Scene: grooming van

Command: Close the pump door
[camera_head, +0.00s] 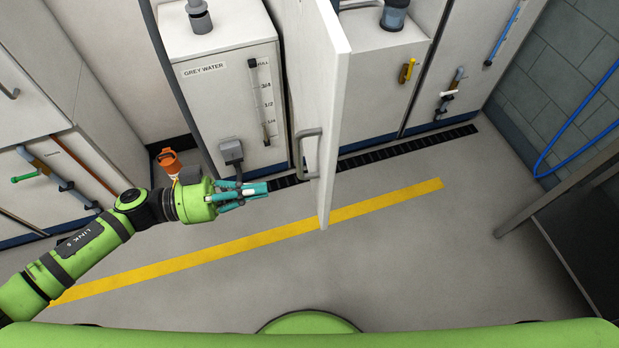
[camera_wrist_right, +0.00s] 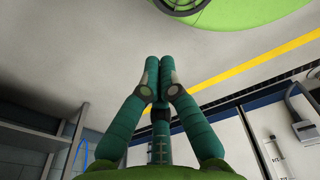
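The pump door (camera_head: 330,95) is a tall white panel in the head view. It stands open, swung out from the cabinets toward me, nearly edge-on. Its grey bar handle (camera_head: 299,152) is on the left-facing side near the lower part. My left gripper (camera_head: 266,187) is to the left of the handle and a little lower in the picture, apart from the door. Its teal fingers are together and hold nothing that I can see. My right gripper (camera_wrist_right: 158,62) shows only in the right wrist view. Its fingertips meet with nothing between them.
The grey water tank (camera_head: 220,105) with a level gauge (camera_head: 262,100) stands behind my left gripper. An orange fitting (camera_head: 170,162) is beside the left wrist. A yellow floor line (camera_head: 385,202) crosses open floor. A dark table-like frame (camera_head: 560,190) is at right.

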